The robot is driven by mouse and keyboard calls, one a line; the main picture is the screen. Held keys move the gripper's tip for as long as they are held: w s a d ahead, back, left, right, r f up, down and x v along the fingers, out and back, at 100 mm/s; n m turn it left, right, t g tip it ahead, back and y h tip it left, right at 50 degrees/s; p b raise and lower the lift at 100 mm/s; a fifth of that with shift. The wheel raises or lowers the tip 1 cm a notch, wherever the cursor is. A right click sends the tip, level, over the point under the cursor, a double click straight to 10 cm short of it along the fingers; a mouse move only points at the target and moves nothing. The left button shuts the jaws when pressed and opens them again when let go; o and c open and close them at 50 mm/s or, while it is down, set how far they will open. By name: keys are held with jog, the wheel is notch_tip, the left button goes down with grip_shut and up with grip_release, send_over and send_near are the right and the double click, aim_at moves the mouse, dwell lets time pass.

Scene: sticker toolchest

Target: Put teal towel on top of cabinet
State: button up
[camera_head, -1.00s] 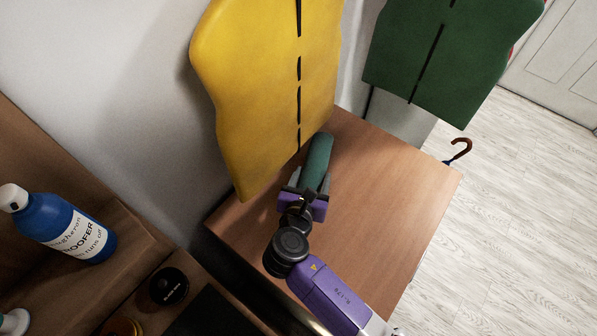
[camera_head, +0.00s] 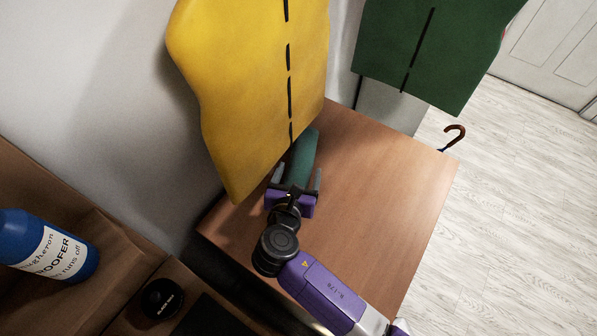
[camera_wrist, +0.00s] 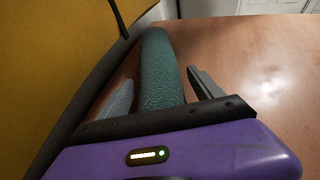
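The teal towel (camera_head: 304,157) is a rolled, cylinder-like bundle lying on the wooden cabinet top (camera_head: 380,190), close to the yellow hanging piece. In the wrist view the towel (camera_wrist: 160,65) runs away from my gripper between the two grey fingers. My gripper (camera_head: 297,180) is low over the cabinet top at the towel's near end. Its fingers (camera_wrist: 162,92) are spread, with a gap showing on each side of the towel. The towel's end nearest my gripper is hidden behind the black gripper body.
A yellow piece (camera_head: 250,90) hangs close to the left of the towel, and a dark green one (camera_head: 425,50) hangs behind. An umbrella handle (camera_head: 455,135) stands beyond the right edge. A blue bottle (camera_head: 45,245) is at lower left. The cabinet top's right side is clear.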

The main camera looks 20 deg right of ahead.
dwell(0.3)
jog(key=shift+r, duration=0.25)
jog(key=v, duration=1.2)
jog(key=shift+f, duration=0.1)
